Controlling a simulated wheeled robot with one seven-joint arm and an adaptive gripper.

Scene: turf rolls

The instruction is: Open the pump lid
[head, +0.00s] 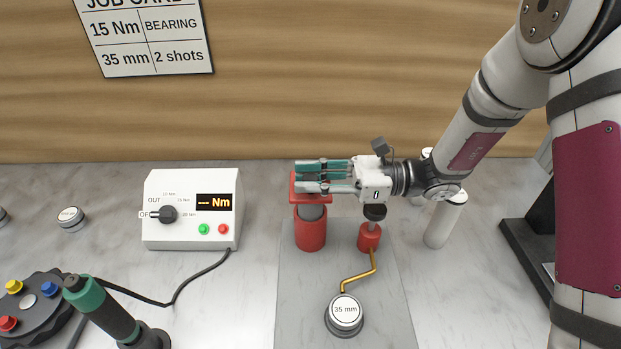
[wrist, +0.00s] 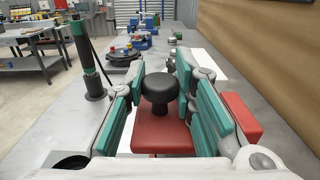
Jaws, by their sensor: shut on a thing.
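The pump stands on a grey plate (head: 290,300). It has a red cylinder (head: 311,238) with a grey neck and a red lid (head: 297,189) on top. In the wrist view the lid shows as a red plate (wrist: 163,137) with a round black knob (wrist: 159,88). My gripper (head: 322,176) reaches in from the right, level with the lid, its teal-padded fingers pointing left. In the wrist view the fingers (wrist: 160,75) stand on both sides of the knob and are shut on it. The exact contact points are hidden. In the head view the fingers cover the knob.
Right of the cylinder is a smaller red post (head: 369,238) with a black top, under my wrist. A brass pipe (head: 358,275) leads to a "35 mm" puck (head: 345,313). A control box (head: 190,212) and a green-topped tool (head: 100,308) stand left. A white cylinder (head: 440,225) stands right.

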